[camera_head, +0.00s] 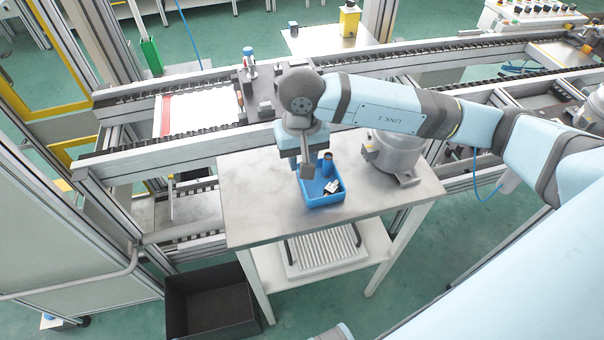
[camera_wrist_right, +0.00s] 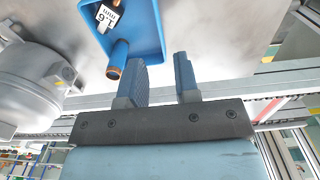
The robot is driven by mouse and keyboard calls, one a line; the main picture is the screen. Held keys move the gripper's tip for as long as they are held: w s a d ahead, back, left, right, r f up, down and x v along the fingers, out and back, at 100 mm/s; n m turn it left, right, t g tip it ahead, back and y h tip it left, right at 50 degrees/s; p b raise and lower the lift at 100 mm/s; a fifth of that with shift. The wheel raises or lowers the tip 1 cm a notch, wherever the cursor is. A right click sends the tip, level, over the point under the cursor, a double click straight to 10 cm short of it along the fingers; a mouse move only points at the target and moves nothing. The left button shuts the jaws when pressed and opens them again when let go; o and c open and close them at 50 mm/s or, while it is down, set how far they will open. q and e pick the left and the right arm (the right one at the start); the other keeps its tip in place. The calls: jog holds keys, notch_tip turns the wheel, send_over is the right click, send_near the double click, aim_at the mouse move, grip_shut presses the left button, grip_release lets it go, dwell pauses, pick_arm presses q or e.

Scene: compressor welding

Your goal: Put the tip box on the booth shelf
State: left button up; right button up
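The tip box is an open blue box (camera_head: 322,188) near the middle of the grey table. It holds a blue cylinder (camera_head: 327,163) and a small item with a white label; the right wrist view shows the label reading 1.6 mm in the box (camera_wrist_right: 152,22). My right gripper (camera_head: 306,176) points down at the box's left side. Its two blue fingers stand apart in the right wrist view (camera_wrist_right: 163,62), close to the box's corner. I cannot tell whether they straddle the wall. My left gripper is out of view. I cannot identify the booth shelf with certainty.
A grey compressor (camera_head: 392,155) stands right beside the box. The table (camera_head: 255,215) is clear at the left. Below it, a lower shelf (camera_head: 270,264) carries a white slotted tray (camera_head: 325,250). A black bin (camera_head: 212,303) stands on the floor. A conveyor frame (camera_head: 190,146) runs behind.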

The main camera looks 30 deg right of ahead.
notch_tip(320, 180, up, 4)
jog(key=shift+f, duration=0.15)
jog(key=shift+s, duration=0.1)
dwell(0.5)
